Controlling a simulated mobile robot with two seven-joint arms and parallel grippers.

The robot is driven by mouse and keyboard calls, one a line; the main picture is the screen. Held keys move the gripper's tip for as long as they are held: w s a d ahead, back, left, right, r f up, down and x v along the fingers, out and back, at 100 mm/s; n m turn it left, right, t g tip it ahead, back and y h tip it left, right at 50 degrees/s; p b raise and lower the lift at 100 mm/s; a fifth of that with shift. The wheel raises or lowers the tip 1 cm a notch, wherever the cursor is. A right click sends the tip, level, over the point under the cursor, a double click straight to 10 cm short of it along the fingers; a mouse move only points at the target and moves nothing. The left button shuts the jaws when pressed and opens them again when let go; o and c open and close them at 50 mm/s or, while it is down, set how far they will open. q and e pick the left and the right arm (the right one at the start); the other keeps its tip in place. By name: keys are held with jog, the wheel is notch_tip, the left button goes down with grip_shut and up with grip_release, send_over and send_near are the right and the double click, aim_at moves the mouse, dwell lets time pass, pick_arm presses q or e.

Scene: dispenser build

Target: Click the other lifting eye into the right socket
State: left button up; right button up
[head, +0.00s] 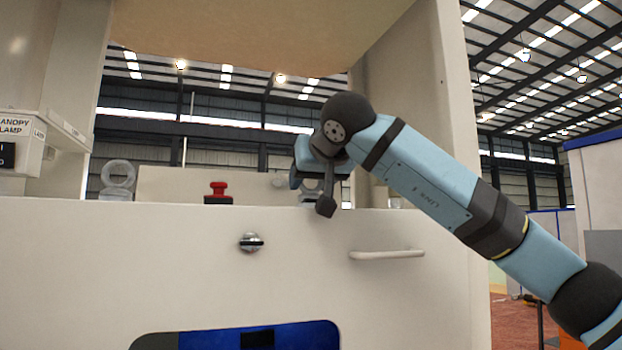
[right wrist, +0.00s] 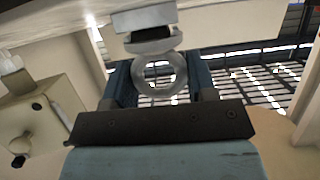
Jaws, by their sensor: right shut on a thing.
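A grey lifting eye (head: 117,175) stands upright at the left on top of the cream cabinet front (head: 90,245) in the head view. My right gripper (head: 316,184) is at the cabinet's top edge, right of the red button. In the right wrist view, my right gripper (right wrist: 160,66) is shut on the other lifting eye (right wrist: 181,73), with one finger on each side of its ring. The eye's collar lies against or very close to a pale block (right wrist: 143,18); whether it is seated cannot be told. The right socket is not clearly visible. My left gripper is not in view.
A red button (head: 217,189) stands on the cabinet top between the two eyes. A round knob (head: 251,242) and a bar handle (head: 387,254) project from the cabinet front. Side posts and a tan canopy (head: 265,35) frame the opening. A cream box (right wrist: 40,122) shows in the wrist view.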

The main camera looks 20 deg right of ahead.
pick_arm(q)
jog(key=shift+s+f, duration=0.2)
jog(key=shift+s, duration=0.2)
pick_arm(e)
jog(key=shift+f, duration=0.1)
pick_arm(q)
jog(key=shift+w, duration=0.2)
pick_arm(e)
jog(key=shift+f, duration=0.2)
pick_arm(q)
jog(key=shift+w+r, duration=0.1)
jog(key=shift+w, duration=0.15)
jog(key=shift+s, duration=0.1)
pick_arm(e)
jog(key=o, duration=1.1)
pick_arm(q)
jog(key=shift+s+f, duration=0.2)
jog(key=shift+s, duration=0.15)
